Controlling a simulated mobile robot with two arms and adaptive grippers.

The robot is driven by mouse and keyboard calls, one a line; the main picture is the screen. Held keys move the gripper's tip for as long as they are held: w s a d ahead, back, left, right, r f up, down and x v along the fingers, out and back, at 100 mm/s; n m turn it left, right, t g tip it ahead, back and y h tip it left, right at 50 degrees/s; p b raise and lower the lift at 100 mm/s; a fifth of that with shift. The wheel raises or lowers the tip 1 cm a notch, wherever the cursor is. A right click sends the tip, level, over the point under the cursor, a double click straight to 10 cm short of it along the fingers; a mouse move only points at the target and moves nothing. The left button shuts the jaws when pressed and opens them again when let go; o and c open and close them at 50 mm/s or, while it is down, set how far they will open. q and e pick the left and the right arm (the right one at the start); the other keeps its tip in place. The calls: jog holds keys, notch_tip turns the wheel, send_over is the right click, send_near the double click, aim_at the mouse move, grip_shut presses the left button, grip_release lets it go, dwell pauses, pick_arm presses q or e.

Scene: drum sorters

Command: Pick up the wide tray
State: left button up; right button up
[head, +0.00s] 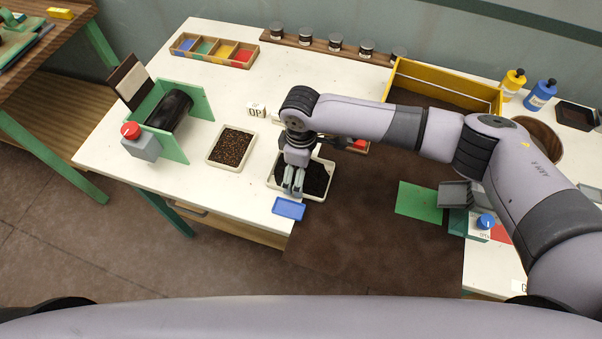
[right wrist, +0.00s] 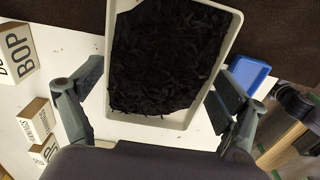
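A cream tray (head: 318,195) filled with dark shreds lies on the white table near its front edge. I cannot tell for certain which is the wide tray. My right gripper (head: 293,184) is over the dark-filled tray. In the right wrist view the gripper (right wrist: 158,98) is open, with its fingers apart on either side of the tray's near end; no grip on it shows. My left gripper is not in view.
A small blue tray (head: 289,208) lies at the table's front edge. Lettered white blocks (head: 257,110) stand behind the trays. A green stand with a black drum (head: 168,110) is at left. A yellow-sided box (head: 445,85) stands behind my right arm.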

jog(key=c, duration=0.6)
jog(key=shift+r, duration=0.15)
notch_tip(320, 180, up, 24)
jog(key=p, duration=0.2)
dwell(0.5)
dwell(0.5)
